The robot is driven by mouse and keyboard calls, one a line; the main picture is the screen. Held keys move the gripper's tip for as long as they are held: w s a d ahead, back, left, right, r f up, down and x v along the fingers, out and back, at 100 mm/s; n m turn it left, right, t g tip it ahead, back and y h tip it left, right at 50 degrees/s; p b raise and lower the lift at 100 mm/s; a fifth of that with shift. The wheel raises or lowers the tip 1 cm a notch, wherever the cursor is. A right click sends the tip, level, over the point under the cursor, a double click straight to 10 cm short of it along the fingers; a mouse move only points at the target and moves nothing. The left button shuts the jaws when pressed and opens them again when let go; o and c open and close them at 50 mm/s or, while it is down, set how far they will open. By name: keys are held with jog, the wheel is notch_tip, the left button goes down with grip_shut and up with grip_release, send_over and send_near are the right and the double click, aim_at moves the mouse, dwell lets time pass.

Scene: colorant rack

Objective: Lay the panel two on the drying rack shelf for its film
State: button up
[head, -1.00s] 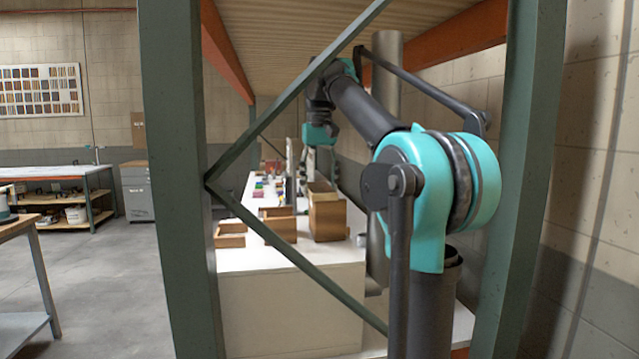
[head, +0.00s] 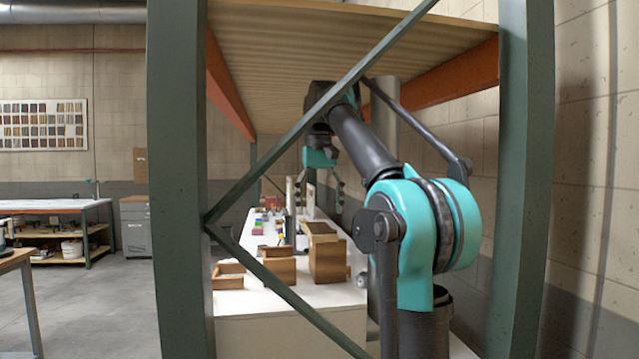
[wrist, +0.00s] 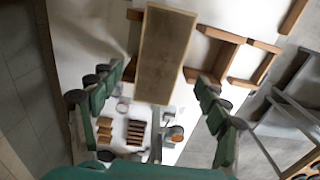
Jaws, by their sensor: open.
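My gripper (head: 324,183) hangs open and empty above the white bench in the head view. In the wrist view the fingers of my gripper (wrist: 160,78) are spread to either side of a long brown panel-like surface (wrist: 165,52) with a pale wooden edge. It seems to lie below the fingers, apart from them, and may be the top of the tall wooden box (head: 328,262). Thin upright pale boards (head: 310,200) stand farther along the bench. I cannot tell which piece is panel two or which surface is the drying rack shelf.
The white bench (head: 290,303) carries smaller open wooden boxes (head: 280,267) and small coloured blocks (head: 259,226). Green posts (head: 180,180) and diagonal braces cross the head view. A corrugated deck (head: 300,60) is overhead. Open floor (head: 105,300) lies to the left.

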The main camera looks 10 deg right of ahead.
aim_at(319, 228)
notch_tip(319, 228, up, 8)
dwell(0.5)
jog(key=shift+f, duration=0.1)
jog(key=shift+s, duration=0.1)
